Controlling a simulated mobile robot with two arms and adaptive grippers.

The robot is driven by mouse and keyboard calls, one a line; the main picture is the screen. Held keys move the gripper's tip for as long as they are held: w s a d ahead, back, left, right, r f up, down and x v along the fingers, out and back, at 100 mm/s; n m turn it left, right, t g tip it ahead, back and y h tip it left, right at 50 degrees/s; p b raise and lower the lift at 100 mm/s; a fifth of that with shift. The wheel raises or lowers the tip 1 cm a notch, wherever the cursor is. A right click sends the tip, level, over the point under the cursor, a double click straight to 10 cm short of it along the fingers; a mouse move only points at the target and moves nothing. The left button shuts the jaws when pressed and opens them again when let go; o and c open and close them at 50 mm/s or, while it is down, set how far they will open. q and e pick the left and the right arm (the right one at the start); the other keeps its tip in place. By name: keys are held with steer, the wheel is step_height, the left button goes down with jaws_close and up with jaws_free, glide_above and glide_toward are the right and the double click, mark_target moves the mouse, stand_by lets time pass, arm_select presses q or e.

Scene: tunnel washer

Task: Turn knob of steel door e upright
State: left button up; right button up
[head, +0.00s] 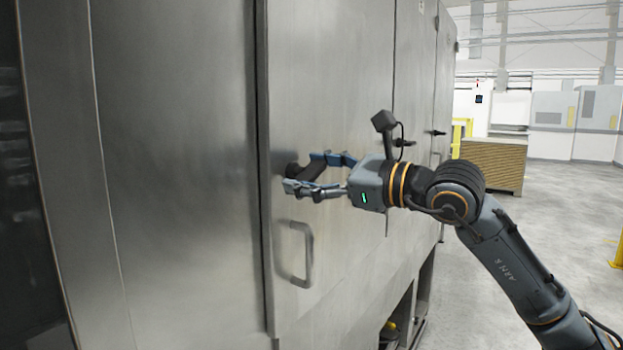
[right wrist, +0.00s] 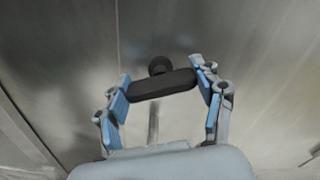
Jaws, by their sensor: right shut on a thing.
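The steel door (head: 335,70) is a tall grey panel in the middle of the head view, with a metal bar handle (head: 308,255) low on its left side. A black knob (head: 306,171) sits above that handle. My right gripper (head: 318,172) is at the knob, its fingers on either side of it. In the right wrist view, the knob (right wrist: 162,86) is a dark elongated bar, nearly level and slightly tilted, with a round hub behind it. The blue pads of my right gripper (right wrist: 165,92) close on its two ends. My left gripper is not in view.
More steel doors with black knobs (head: 404,142) continue to the right along the washer. A brown stack (head: 494,163) stands on the floor behind my right arm. The floor (head: 560,220) to the right is open.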

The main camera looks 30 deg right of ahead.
steer(key=n+b, duration=0.1)
steer(key=n, duration=0.5)
steer(key=shift+n, duration=0.3)
steer(key=n, duration=0.6)
steer(key=shift+f+b, duration=0.1)
steer(key=shift+b, duration=0.3)
steer(key=shift+n, duration=0.5)
steer(key=o, duration=1.2)
steer(key=shift+a, duration=0.1)
steer(key=shift+c, duration=0.2)
